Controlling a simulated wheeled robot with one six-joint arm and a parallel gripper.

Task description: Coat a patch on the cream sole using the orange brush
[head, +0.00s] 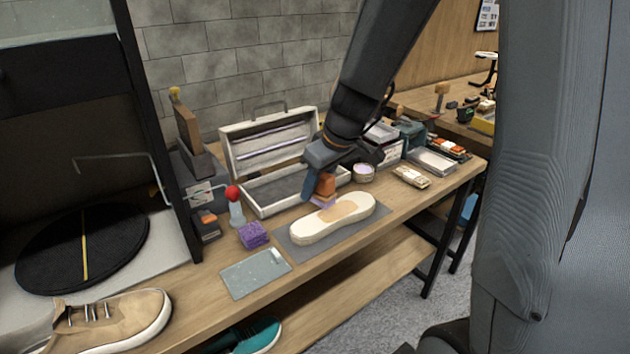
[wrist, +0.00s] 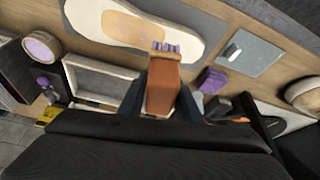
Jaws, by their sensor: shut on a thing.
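The cream sole (head: 308,229) lies on a grey mat (head: 375,224) near the table's front edge, with a tan patch (head: 338,211) on its top. My gripper (head: 321,180) is shut on the orange brush (head: 325,186), whose purple bristles point down close to the sole's far edge. In the wrist view the orange brush (wrist: 163,85) stands between the fingers, its purple bristles (wrist: 166,47) near the edge of the cream sole (wrist: 88,14). The tan patch (wrist: 135,29) lies just beyond the bristles there. I cannot tell whether the bristles touch the sole.
A purple block (head: 253,235) and a grey plate (head: 256,273) lie left of the mat. An open white case (head: 268,150) stands behind, with a red-topped bottle (head: 236,206) to its left. A round tub (head: 363,173) is right of the brush. A tan shoe (head: 112,320) is at front left.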

